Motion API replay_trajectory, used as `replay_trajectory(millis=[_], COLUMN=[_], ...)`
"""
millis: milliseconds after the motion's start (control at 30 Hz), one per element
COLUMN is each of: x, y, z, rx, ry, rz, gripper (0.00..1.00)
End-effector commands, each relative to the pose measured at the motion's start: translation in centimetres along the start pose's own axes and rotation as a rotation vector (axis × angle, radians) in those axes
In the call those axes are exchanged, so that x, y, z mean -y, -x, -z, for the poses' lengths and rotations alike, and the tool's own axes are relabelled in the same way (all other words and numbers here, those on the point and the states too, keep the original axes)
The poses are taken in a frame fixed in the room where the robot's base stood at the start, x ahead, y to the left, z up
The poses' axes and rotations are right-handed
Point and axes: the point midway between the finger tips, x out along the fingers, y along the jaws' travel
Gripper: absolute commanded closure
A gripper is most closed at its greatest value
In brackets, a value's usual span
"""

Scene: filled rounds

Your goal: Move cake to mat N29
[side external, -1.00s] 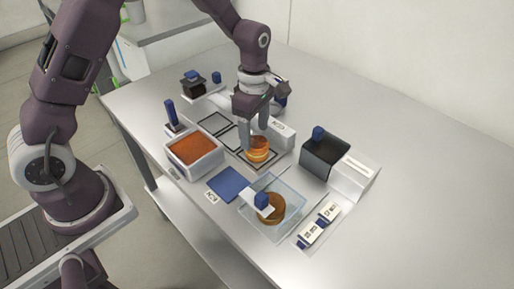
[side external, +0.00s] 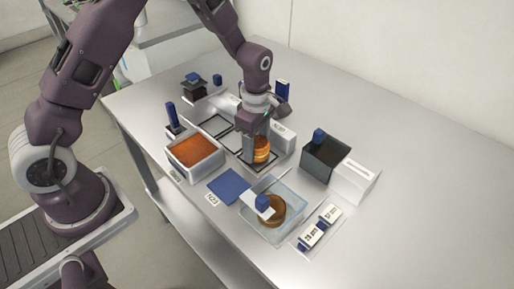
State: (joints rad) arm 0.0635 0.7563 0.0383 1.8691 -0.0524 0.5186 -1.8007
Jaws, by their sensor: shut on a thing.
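The cake (side external: 262,153) is a round orange stack with pale layers, upright in one of the dark-framed places at the middle of the table. My gripper (side external: 257,150) is lowered over it and shut on it, one finger showing at its left side. The other finger is mostly hidden. It is too small to tell whether the cake touches the surface below. A flat blue mat (side external: 230,186) lies bare in front, with a small label card (side external: 212,199) beside it that I cannot read surely.
A white bin with orange filling (side external: 194,150) stands left of the cake. A clear tray (side external: 270,232) holding a brown round and a blue-handled tool is in front. A dark open box (side external: 322,158) stands at the right.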

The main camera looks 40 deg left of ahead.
Motion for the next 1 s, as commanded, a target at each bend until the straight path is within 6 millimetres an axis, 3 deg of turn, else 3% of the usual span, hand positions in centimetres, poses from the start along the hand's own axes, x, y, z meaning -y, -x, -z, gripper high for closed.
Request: replay_trajectory(millis=[200,333,433,500,733,833,1000], x=[-0.1,0.0,1.6,3.7,10.6,11.7,11.7], y=[5.6,8.1,9.2,9.5,9.5,7.8,4.2], z=[-0.1,-0.1,0.0,0.1,0.9,1.2,1.2], rx=[0.002,0.002,0.001,0.0,0.001,-0.001,-0.001], ry=[-0.001,-0.001,-0.013,-0.028,-0.074,-0.08,-0.08], rz=[-0.008,-0.006,-0.002,-0.001,-0.001,0.005,0.004], gripper=[0.62,0.62,0.62,0.62,0.62,0.62,0.62])
